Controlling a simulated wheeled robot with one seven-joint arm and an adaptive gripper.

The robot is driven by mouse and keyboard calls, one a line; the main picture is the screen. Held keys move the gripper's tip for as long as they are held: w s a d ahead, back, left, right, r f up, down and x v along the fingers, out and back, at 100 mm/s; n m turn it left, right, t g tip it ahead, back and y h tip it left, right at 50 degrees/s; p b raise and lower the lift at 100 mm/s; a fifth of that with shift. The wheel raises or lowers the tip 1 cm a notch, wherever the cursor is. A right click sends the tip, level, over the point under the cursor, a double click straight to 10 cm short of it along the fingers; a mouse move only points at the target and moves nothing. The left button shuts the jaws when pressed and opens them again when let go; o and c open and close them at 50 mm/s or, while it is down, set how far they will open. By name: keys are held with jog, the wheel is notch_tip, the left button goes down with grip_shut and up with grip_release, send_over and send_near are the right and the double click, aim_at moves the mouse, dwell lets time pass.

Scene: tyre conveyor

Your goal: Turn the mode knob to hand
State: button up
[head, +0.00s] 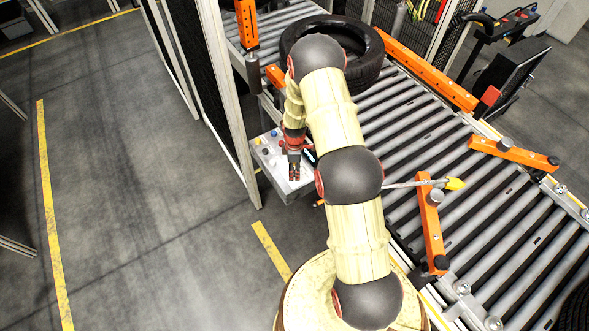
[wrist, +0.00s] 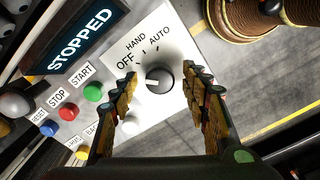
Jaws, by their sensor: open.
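The mode knob (wrist: 162,82) is a round black dial on a pale control panel (wrist: 185,47), with OFF, HAND and AUTO printed in an arc around its upper left side. Its white mark lies on the picture-left side, nearest to OFF of the three labels. My gripper (wrist: 161,74) is open, with one finger to the left of the knob and one to the right. I cannot tell whether either finger touches it. In the head view my gripper (head: 294,168) is over the panel (head: 268,152), and the knob cannot be made out there.
The panel has a display (wrist: 78,40) reading STOPPED, a green START button (wrist: 92,91), a red button (wrist: 68,111) and several others. The roller conveyor (head: 440,140) with a tyre (head: 366,70) is to the right. Open floor (head: 130,190) lies left, beyond a fence post (head: 232,110).

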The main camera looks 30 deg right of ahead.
jog(key=shift+c, duration=1.1)
jog(key=c, duration=0.9)
jog(key=shift+m+b, duration=0.4)
jog(key=shift+b, duration=0.15)
jog(key=m+b, duration=0.3)
jog(key=shift+f+m, duration=0.1)
jog(key=shift+m, duration=0.3)
jog(key=shift+c, duration=0.2)
jog(key=shift+m+b, duration=1.4)
jog(key=shift+m, duration=0.6)
jog(key=o, duration=1.2)
jog(key=shift+c, duration=0.2)
